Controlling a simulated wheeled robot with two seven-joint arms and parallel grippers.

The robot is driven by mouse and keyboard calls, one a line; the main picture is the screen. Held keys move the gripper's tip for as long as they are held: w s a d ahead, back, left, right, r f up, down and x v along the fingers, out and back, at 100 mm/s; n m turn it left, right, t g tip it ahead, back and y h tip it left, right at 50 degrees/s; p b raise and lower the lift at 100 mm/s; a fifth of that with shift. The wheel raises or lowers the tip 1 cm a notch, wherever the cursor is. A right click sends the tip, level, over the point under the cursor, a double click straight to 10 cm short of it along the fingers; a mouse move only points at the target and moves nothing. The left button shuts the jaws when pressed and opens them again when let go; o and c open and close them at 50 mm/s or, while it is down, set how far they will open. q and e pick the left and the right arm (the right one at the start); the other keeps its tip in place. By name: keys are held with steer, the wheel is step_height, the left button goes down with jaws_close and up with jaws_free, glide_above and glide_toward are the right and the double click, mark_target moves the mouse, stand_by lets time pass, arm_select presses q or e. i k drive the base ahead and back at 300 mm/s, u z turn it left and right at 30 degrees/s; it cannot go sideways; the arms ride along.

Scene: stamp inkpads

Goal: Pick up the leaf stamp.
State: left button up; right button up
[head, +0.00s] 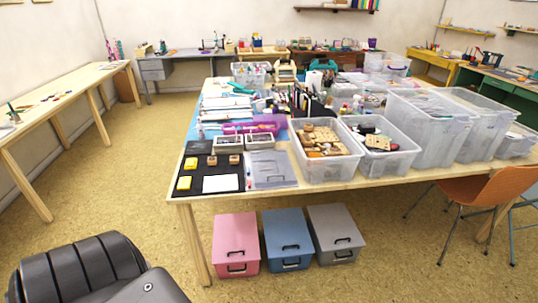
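Two small wooden blocks, which look like stamps, stand side by side on a black mat (207,172) at the table's near left corner. One is the left block (212,160) and the other is the right block (234,160). They are too small to tell whether either bears a leaf. Two yellow pads (184,183) lie on the mat's left side, and a white sheet (220,183) lies in front of the blocks. Neither of my grippers shows in the head view.
Grey-white trays (260,141) stand behind the mat. A clear bin of wooden pieces (329,171) and more clear bins (429,140) fill the right of the wooden table (370,181). Pink (236,229), blue (285,226) and grey (334,222) boxes sit on the floor. An orange chair (482,190) is at right.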

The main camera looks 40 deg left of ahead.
mark_target(234, 160)
steer(key=u, duration=0.25)
steer(key=i, duration=0.95)
steer(key=u, duration=0.75)
